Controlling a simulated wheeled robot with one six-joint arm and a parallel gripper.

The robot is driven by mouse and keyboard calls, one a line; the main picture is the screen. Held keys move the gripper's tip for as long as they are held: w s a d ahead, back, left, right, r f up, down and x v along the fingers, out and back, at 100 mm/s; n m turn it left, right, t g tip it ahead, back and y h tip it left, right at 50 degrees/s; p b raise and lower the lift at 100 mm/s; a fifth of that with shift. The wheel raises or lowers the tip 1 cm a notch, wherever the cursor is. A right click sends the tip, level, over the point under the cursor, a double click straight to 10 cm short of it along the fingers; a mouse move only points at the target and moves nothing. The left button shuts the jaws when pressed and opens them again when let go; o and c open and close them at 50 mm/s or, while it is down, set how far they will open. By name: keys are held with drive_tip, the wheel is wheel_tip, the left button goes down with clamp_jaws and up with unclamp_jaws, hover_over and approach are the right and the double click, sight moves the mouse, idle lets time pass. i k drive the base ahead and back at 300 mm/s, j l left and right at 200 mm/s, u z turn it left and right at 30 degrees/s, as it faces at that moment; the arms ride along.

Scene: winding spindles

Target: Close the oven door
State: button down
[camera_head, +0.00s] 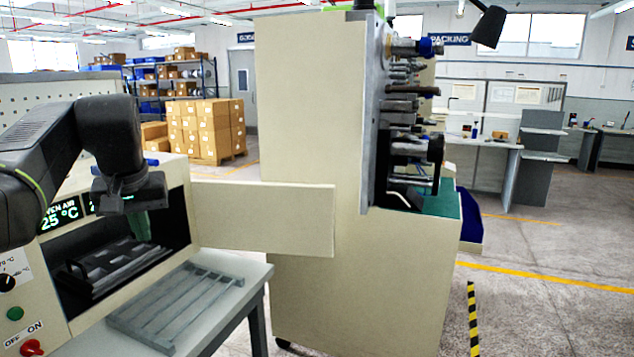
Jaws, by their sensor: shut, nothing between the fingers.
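The oven (175,172) is a cream box at the left with a dark open chamber in its front. Its door (265,218), a flat cream panel, stands wide open and sticks out to the right from the right side of the opening. A dark slotted tray (115,262) sits inside the chamber. My gripper (140,224) points down in front of the opening, to the left of the door and apart from it. Its greenish fingers are shut and empty. My arm comes in from the left and hides part of the oven's top and display.
A grey slotted rack (178,300) lies on the table (240,300) below the opening. A tall cream machine with spindles (310,120) stands close behind the door's right end. Oven knobs and buttons (14,313) are at lower left. Open floor lies at the right.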

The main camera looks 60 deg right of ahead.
sight(296, 219)
drive_tip(key=i+l+z, duration=0.15)
drive_tip(key=l+z, duration=0.15)
drive_tip(key=i+l+z, duration=0.15)
drive_tip(key=l+z, duration=0.15)
drive_tip(key=l, duration=0.15)
drive_tip(key=i+l+z, duration=0.3)
drive_tip(key=i+l, duration=0.35)
drive_tip(key=l, duration=0.15)
drive_tip(key=i+l+z, duration=0.1)
drive_tip(key=i+l, duration=0.2)
drive_tip(key=l, duration=0.2)
